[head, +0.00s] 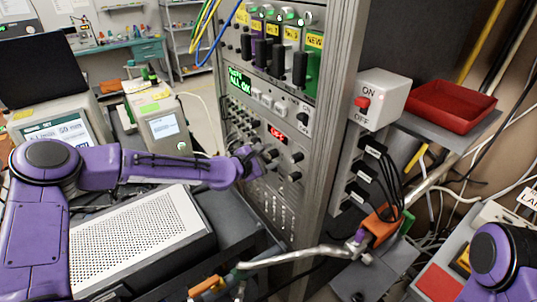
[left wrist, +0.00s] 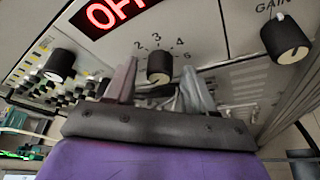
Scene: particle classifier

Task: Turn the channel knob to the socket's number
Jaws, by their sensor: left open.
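In the head view my left gripper (head: 262,156) is at the rack's front panel, hiding the channel knob. A row of modules with yellow labels, one reading NEW (head: 314,41), is at the rack's top.
A red OFF display (left wrist: 112,14) sits above the channel knob. A GAIN knob (left wrist: 285,40) is to the right and another black knob (left wrist: 59,65) to the left. A perforated white box (head: 135,235) lies below my left arm. An ON/OFF switch box (head: 382,98) is right of the rack.

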